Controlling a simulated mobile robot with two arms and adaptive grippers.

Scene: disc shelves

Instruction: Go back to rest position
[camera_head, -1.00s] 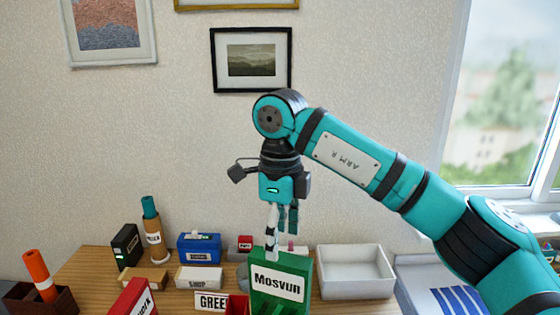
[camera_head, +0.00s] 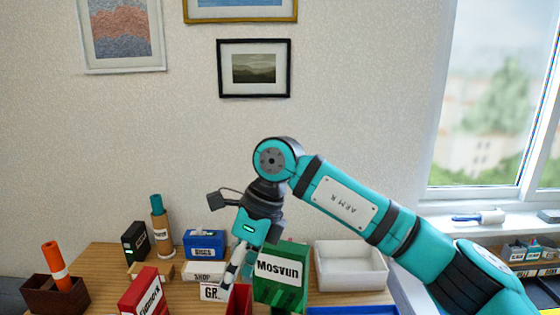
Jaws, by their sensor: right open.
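My right arm comes in from the right, and its teal gripper (camera_head: 240,268) hangs down over the middle of the table. The gripper is open, its fingertips beside the left edge of the green box labelled Mosvun (camera_head: 281,276), partly hidden behind it. I cannot tell whether they touch anything. A red box (camera_head: 239,300) stands just below the fingers at the picture's bottom. My left gripper is not in view.
A white tray (camera_head: 377,284) stands right of the green box. A red labelled box (camera_head: 146,296), an orange cylinder (camera_head: 55,262) in a brown holder, a blue box (camera_head: 205,241), a black box (camera_head: 136,242) and a brown bottle (camera_head: 159,229) stand to the left. The window sill is at right.

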